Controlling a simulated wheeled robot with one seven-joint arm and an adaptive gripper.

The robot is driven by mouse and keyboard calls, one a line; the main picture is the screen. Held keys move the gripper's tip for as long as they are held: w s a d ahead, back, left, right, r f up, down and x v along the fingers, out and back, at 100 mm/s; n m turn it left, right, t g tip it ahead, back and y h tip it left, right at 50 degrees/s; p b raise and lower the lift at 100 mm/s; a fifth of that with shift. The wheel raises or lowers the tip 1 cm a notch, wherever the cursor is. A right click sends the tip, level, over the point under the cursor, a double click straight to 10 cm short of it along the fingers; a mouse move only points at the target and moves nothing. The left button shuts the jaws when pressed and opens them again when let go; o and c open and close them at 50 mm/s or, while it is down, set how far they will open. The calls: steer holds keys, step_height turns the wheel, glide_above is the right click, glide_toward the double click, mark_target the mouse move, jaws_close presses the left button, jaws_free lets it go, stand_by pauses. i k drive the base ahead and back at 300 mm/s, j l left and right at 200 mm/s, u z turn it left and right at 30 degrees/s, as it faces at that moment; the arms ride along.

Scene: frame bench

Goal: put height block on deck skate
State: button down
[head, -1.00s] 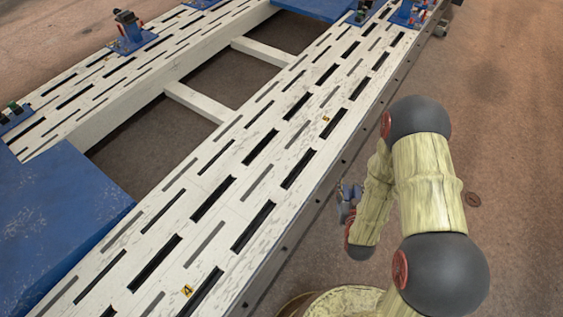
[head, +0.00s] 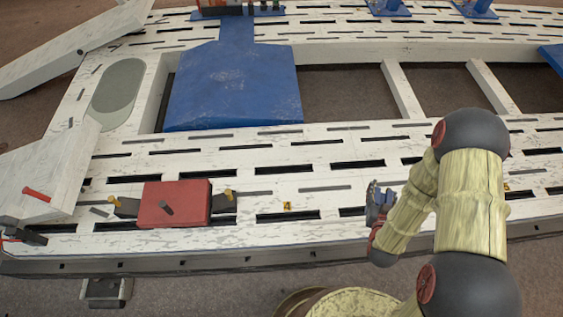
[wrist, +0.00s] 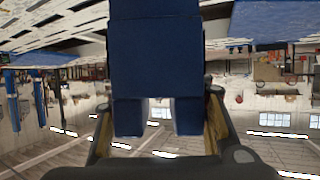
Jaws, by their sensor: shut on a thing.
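The height block, a blue block with two leg-like ends (wrist: 155,55), fills the middle of the wrist view. My gripper (wrist: 158,125) is shut on it, with a finger on each side. In the head view my gripper (head: 378,203) shows small and partly hidden by my arm, over the near edge of the deck. A red box-like body with dark ends and yellow knobs (head: 188,201) sits on the near slotted deck, left of my gripper and apart from it. It may be the deck skate; I cannot tell for sure.
The white slotted deck (head: 300,189) has free room between the red body and my gripper. A white angled beam (head: 45,170) with a red-handled clamp (head: 37,194) stands at left. A large blue plate (head: 235,90) lies behind. Blue fixtures (head: 388,7) stand at the far side.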

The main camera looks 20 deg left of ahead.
mark_target(192, 192)
steer(key=j+u, duration=0.75)
steer(key=j, duration=0.15)
steer(key=j+u, duration=0.4)
steer(key=i+j+u, duration=0.15)
steer(key=j+u, duration=0.2)
steer(key=i+j, duration=0.1)
steer(key=j, duration=0.25)
steer(key=i+j, duration=0.15)
steer(key=j, duration=0.25)
steer(key=i+j, duration=0.1)
steer(key=j, duration=0.25)
steer(key=i+j+u, duration=0.1)
steer(key=j, duration=0.25)
